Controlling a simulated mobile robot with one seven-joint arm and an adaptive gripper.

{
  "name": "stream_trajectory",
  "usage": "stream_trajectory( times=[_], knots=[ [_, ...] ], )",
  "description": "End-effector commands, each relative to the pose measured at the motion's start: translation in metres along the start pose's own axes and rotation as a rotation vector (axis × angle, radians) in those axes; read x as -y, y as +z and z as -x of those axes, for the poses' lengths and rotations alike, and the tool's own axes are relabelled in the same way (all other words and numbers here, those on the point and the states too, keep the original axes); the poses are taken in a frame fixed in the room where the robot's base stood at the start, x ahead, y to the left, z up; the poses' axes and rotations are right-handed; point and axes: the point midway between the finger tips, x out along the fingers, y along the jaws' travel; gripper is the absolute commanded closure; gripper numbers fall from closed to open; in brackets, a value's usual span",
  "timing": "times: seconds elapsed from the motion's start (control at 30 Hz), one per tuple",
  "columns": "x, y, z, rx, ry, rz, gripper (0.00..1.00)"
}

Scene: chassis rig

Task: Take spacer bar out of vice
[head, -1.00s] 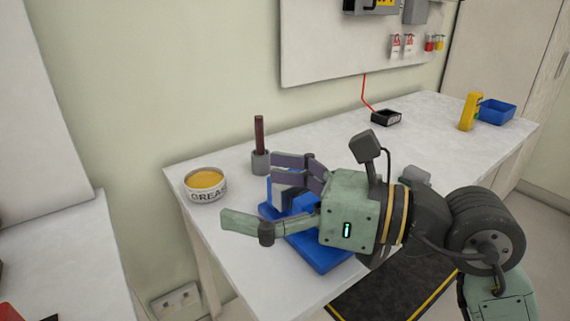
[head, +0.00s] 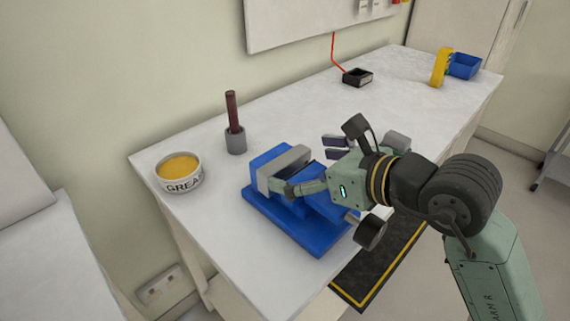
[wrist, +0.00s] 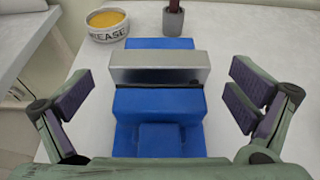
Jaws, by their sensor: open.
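The blue vice (head: 308,238) stands on the white workbench, with its lower body also in the wrist view (wrist: 160,140). A silver-grey block that looks like the spacer bar (head: 283,168) sits between its blue jaws. In the wrist view the bar (wrist: 160,68) lies crosswise, with a thin dark gap along its near lower edge. My gripper (head: 308,167) is open and empty, its fingers spread to either side of the vice. In the wrist view the open gripper (wrist: 160,95) has the bar centred ahead, beyond the fingertips. Contact with the vice cannot be told in the head view.
A grease tin (head: 180,173) and a grey cup with a brown rod (head: 234,125) stand beyond the vice. A dark vice knob (head: 370,232) projects at the near side. A black box (head: 357,78), yellow object (head: 440,67) and blue bin (head: 464,66) stand farther right.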

Motion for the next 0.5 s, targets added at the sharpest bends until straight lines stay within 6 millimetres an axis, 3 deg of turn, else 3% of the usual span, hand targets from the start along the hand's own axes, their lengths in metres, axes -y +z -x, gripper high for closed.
stream_trajectory(
  times=[0.3,0.5],
  knots=[
    [-0.001,0.004,-0.043,0.0,0.004,-0.001,0.0],
    [0.0,0.002,-0.047,0.001,0.001,0.0,0.0]
  ],
)
